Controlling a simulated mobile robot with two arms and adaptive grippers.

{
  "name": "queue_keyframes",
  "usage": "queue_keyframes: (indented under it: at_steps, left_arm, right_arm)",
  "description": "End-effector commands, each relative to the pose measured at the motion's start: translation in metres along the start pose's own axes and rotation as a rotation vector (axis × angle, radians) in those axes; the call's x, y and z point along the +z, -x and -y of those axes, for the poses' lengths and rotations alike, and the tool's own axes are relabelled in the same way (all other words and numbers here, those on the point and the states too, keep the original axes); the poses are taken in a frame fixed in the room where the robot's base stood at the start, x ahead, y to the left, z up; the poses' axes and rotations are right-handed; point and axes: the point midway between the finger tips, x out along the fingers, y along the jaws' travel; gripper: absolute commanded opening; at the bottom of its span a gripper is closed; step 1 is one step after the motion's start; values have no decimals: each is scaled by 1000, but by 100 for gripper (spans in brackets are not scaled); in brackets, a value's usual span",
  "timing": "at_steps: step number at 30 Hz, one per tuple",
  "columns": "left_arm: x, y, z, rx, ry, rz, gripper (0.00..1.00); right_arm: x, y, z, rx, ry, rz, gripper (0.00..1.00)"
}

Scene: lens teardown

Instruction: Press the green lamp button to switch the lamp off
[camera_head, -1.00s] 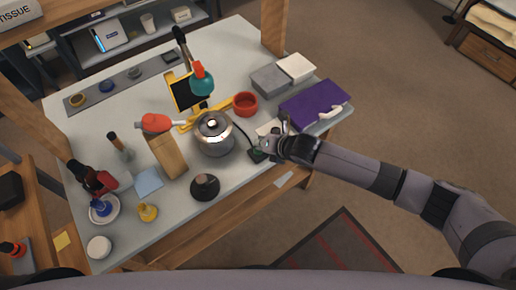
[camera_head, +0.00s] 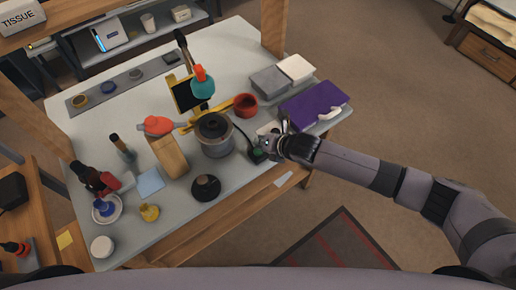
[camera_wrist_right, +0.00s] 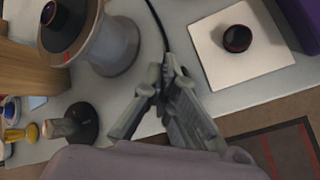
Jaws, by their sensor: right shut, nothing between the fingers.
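The lamp button (camera_head: 257,154) is a small dark box with green on it, near the table's front edge, with a dark cable running to it. My right gripper (camera_head: 267,146) is at the box, low over the table, and partly covers it. In the right wrist view the gripper's fingers (camera_wrist_right: 163,76) are shut and empty, and they hide the button, so contact cannot be seen. The round silver housing (camera_head: 217,146), which appears to be the lamp, stands left of the gripper with a dark, unlit top. It also shows in the wrist view (camera_wrist_right: 112,48). My left gripper is not in view.
A purple box (camera_head: 312,104) lies right of the gripper. A red cup (camera_head: 245,105) stands behind. A white square pad with a dark round part (camera_wrist_right: 237,39) lies beside the gripper. A dark round-based item (camera_head: 206,187) stands at the front.

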Motion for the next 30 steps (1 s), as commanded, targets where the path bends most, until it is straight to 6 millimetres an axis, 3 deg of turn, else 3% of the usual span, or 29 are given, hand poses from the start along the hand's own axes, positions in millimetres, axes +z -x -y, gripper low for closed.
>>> queue_keyframes:
  at_steps: [15,30]
  left_arm:
    - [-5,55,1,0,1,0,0]
    - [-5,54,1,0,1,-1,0]
  right_arm:
    - [28,39,-28,0,1,1,0]
    - [28,38,-28,0,0,1,0]
